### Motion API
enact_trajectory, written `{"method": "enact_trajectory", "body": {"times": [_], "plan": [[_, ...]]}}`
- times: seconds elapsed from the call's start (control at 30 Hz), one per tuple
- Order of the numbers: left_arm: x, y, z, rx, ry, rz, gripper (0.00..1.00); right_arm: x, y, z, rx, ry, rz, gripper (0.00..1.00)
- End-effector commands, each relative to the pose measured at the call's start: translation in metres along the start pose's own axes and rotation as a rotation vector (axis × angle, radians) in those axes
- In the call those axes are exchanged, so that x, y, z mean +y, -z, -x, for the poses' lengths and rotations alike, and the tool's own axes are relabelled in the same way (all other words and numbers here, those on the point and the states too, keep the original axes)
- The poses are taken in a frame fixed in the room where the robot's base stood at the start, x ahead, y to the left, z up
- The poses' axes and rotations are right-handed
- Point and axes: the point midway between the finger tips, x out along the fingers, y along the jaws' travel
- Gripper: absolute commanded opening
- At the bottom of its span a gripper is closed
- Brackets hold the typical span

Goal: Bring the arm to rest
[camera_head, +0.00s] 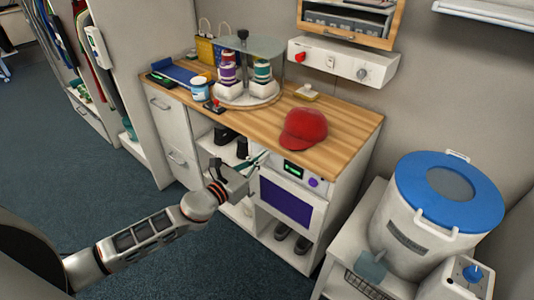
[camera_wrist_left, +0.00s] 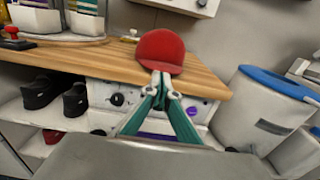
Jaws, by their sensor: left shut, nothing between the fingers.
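My left gripper (camera_head: 262,158) is in front of the cabinet, near the counter's front edge, in the head view. Its green fingers are together with nothing between them, and their closed tips show in the wrist view (camera_wrist_left: 160,80). A red cap (camera_head: 304,129) sits on the wooden counter (camera_head: 345,122), beyond the fingertips. In the wrist view the cap (camera_wrist_left: 161,50) appears just above the tips; I cannot tell the exact gap. My right gripper is in neither view.
A round stand (camera_head: 247,100) with colored spools is on the counter. Shoes (camera_head: 224,135) lie on shelves below, beside a panel with a purple window (camera_head: 286,201). A white drum with a blue lid (camera_head: 449,190) stands right. Open floor (camera_head: 110,190) lies left.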

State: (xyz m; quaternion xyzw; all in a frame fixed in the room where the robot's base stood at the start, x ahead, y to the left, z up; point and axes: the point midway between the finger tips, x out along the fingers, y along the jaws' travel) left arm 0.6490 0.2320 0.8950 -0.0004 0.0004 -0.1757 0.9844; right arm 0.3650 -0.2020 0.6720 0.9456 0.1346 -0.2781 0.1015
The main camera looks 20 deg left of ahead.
Motion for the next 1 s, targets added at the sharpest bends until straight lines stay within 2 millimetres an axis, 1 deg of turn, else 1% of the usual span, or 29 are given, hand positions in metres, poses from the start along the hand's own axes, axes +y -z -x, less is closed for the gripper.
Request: {"method": "enact_trajectory", "body": {"times": [0.43,0.5,0.57,0.67,0.7,0.77,0.8,0.87,0.9,0.97,1.0], "plan": [[0.000,0.000,0.001,0.000,-0.001,0.004,0.00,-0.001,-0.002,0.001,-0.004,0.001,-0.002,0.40],[-0.003,0.005,0.004,0.007,-0.004,0.048,0.00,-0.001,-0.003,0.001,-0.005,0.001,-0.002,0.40],[-0.008,0.015,0.010,0.021,-0.013,0.146,0.00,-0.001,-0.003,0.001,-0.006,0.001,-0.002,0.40],[-0.022,0.044,0.029,0.064,-0.052,0.456,0.00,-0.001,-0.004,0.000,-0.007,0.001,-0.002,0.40],[-0.030,0.059,0.041,0.084,-0.078,0.625,0.00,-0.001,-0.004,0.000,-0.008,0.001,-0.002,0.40],[-0.041,0.084,0.062,0.114,-0.133,0.906,0.00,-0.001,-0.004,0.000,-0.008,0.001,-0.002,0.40],[-0.049,0.100,0.077,0.128,-0.178,1.099,0.00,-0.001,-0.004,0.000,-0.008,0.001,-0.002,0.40],[-0.060,0.124,0.101,0.143,-0.254,1.384,0.00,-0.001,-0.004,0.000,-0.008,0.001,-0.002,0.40],[-0.068,0.138,0.117,0.146,-0.310,1.572,0.00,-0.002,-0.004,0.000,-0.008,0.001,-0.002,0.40],[-0.080,0.160,0.143,0.140,-0.406,1.845,0.00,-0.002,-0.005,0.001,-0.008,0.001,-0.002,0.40],[-0.087,0.172,0.160,0.127,-0.471,2.016,0.00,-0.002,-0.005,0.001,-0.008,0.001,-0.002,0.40]]}}
